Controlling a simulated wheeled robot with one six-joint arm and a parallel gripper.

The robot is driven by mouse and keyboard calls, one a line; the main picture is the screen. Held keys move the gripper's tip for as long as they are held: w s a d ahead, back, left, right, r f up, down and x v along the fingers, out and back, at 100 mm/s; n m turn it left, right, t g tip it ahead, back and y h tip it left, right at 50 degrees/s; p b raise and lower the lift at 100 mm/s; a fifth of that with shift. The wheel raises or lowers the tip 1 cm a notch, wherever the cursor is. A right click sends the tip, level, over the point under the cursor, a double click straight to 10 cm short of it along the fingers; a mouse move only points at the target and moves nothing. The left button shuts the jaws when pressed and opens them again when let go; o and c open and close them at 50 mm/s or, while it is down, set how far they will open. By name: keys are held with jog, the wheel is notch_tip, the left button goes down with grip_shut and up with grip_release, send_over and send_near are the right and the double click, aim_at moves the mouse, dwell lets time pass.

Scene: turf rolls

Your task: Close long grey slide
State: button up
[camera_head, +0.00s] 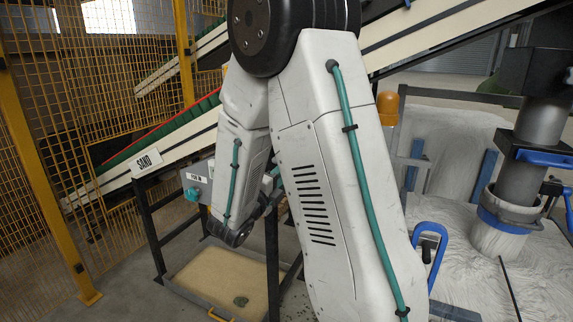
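I cannot pick out a long grey slide for certain. At the right, a grey vertical pipe (541,124) passes a black bracket and ends in a blue-banded collar (507,212) above pale material. A blue handle (545,157) sticks out at the bracket, and a blue looped handle (431,236) stands lower, beside my arm. My white arm fills the middle of the view, and its forearm comes down to a dark joint near the sand tray. My gripper cannot be made out; the wrist runs behind my large arm link.
A sloping conveyor with a SAND sign (147,163) runs behind my arm. A grey box with a teal knob (192,194) sits beside the forearm. A sand tray (195,302) lies below. Yellow mesh fencing (75,270) closes the left. An orange beacon (388,107) stands right of my arm.

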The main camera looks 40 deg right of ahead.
jog(key=w+d+n, duration=0.1)
jog(key=d, duration=0.1)
jog(key=w+d+n+t, duration=0.1)
jog(key=w+d, duration=0.1)
jog(key=w+d+n+t, duration=0.1)
jog(key=d, duration=0.1)
jog(key=shift+w+d, duration=0.35)
jog(key=shift+d, duration=0.05)
grip_shut()
